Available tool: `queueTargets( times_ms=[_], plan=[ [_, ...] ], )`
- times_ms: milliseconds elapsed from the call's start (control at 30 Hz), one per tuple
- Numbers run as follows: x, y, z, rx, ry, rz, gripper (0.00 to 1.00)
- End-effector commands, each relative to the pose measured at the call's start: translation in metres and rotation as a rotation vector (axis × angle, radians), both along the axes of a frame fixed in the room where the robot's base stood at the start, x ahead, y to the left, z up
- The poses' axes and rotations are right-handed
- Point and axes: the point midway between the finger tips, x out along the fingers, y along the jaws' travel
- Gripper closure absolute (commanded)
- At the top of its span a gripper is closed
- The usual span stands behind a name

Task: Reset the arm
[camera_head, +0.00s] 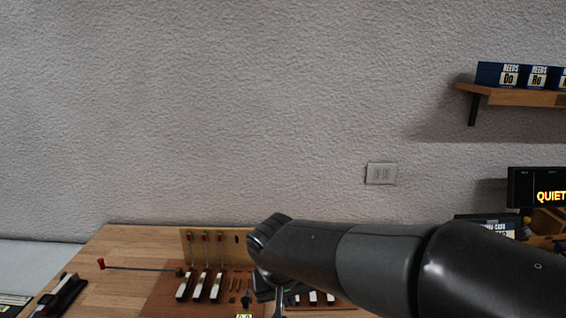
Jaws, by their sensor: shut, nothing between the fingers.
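My arm reaches in from the right edge, low across the view, with its wrist over the back of the wooden table (125,242). My gripper (278,300) hangs below the wrist, over the piano action; only part of it shows, and it is shut and empty. The piano action has a brown base (160,300), an upright wooden back panel (187,241) and several white-topped keys (200,287). More white key tops (313,298) show just right of my gripper. My wrist hides part of the action's middle.
A thin rod with a red knob (101,263) lies left of the action, near a black object (62,295). A shelf (515,96) with blue reed boxes is on the wall at upper right. A lit "QUIET" sign (540,190) stands at right. The table's left back is clear.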

Motion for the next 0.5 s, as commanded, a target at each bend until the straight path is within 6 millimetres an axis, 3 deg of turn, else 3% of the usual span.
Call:
queueTargets(
  times_ms=[33, 200, 500],
  plan=[
    [-0.006, -0.018, 0.006, 0.026, 0.000, -0.020, 1.00],
    [-0.032, -0.060, 0.020, 0.094, -0.007, -0.049, 1.00],
    [-0.086, -0.115, 0.037, 0.167, -0.072, -0.094, 1.00]
  ],
)
